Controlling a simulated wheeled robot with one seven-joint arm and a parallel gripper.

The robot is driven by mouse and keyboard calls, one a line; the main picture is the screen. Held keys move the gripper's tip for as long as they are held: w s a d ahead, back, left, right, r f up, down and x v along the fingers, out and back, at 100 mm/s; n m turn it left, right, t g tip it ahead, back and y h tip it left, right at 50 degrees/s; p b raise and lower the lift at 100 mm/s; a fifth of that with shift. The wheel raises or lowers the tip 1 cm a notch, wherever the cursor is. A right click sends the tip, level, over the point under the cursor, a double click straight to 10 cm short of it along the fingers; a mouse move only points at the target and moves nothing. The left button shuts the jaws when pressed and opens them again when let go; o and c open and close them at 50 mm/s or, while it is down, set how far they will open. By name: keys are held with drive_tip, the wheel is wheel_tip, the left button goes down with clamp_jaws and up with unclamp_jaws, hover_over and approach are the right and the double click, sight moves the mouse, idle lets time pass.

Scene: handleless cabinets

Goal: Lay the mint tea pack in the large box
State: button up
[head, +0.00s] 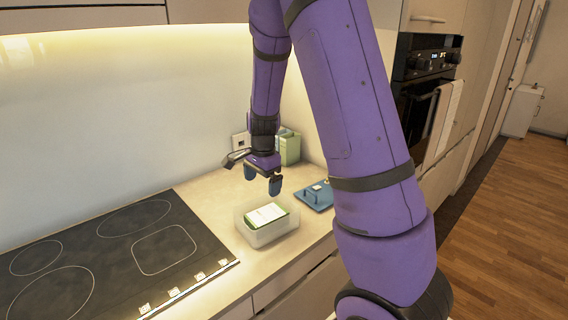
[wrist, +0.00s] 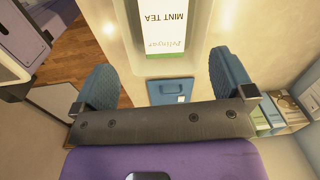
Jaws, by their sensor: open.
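The mint tea pack (head: 265,215), white on top with a green edge, lies inside a translucent box (head: 259,240) on the counter beside the cooktop. In the wrist view the pack (wrist: 166,28) shows its "MINT TEA" label, with the pale box walls (wrist: 203,30) around it. My gripper (head: 262,181) is above the box, apart from the pack. In the wrist view my gripper (wrist: 164,80) has its two blue fingers wide apart with nothing held between them.
A blue flat object (head: 314,196) with a handle-like part lies right of the box. A green carton (head: 289,147) stands behind, near the wall. The black cooktop (head: 110,250) is to the left. An oven (head: 425,95) is at the right.

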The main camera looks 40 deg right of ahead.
drive_tip(key=s+a+r+n+t, duration=0.1)
drive_tip(key=s+a+r+n, duration=0.2)
drive_tip(key=s+r, duration=0.15)
drive_tip(key=s+a+r+n+t+y, duration=0.1)
drive_tip(key=s+a+r+n, duration=0.15)
drive_tip(key=r, duration=0.35)
drive_tip(key=s+a+r+n+t, duration=0.1)
drive_tip(key=s+a+r+n, duration=0.1)
drive_tip(key=s+r+n, duration=0.3)
drive_tip(key=s+a+r+n+t, duration=0.1)
drive_tip(key=s+a+r+n, duration=0.1)
drive_tip(key=s, duration=0.4)
drive_tip(key=s+a+r+n+h, duration=0.1)
drive_tip(key=s+r+n, duration=0.3)
drive_tip(key=s, duration=0.3)
drive_tip(key=shift+s+a+r+n+t, duration=0.3)
drive_tip(key=shift+a+r+n+t, duration=0.1)
drive_tip(key=shift+r, duration=0.25)
